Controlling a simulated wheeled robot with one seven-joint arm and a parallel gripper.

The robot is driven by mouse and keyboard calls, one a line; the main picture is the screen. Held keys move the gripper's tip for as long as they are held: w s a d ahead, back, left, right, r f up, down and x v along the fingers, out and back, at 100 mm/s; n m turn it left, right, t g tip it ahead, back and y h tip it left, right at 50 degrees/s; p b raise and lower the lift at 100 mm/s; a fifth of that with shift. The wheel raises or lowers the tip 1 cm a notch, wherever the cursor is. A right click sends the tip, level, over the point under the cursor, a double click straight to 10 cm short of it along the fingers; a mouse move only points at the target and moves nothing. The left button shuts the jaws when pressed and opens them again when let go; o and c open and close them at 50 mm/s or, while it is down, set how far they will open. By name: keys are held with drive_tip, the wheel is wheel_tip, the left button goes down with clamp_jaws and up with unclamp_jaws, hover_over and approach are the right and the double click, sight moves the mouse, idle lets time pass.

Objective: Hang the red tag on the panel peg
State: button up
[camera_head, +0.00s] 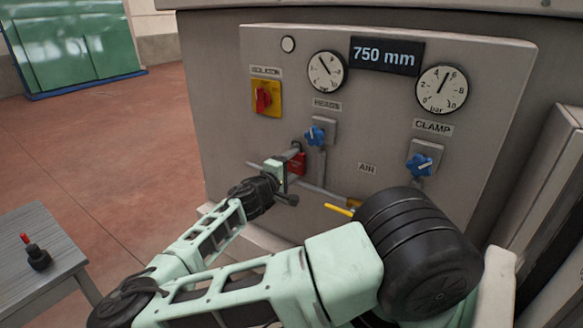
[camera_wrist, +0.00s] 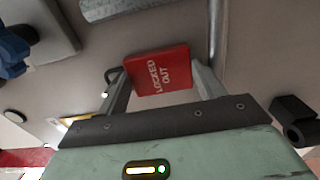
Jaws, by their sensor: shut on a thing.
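The red tag (camera_head: 297,163) is at my gripper (camera_head: 284,170), close in front of the lower middle of the panel. In the wrist view the red tag (camera_wrist: 158,72), lettered LOCKED OUT, sits between the two fingers of my gripper (camera_wrist: 162,82), which is shut on it. A thin dark loop with a pale end (camera_wrist: 107,84) shows at the tag's left side. The grey panel (camera_head: 460,80) faces me. I cannot pick out the panel peg for certain; the gripper may hide it. Whether the tag touches the panel cannot be told.
A blue valve knob (camera_head: 315,135) is just above right of the tag; another blue knob (camera_head: 422,165) is under CLAMP. A grey pipe (camera_head: 318,190) and yellow lever (camera_head: 338,209) lie below right. The red isolator switch (camera_head: 264,99) is upper left. A small table (camera_head: 35,265) stands left.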

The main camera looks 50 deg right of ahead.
idle(0.3)
drive_tip(key=o, duration=1.1)
drive_tip(key=shift+o, duration=0.2)
drive_tip(key=shift+r, duration=0.1)
drive_tip(key=s+a+b, duration=0.1)
drive_tip(key=a+b, duration=0.6)
drive_tip(key=a, duration=1)
drive_tip(key=shift+s+a, duration=0.2)
drive_tip(key=shift+f, duration=0.2)
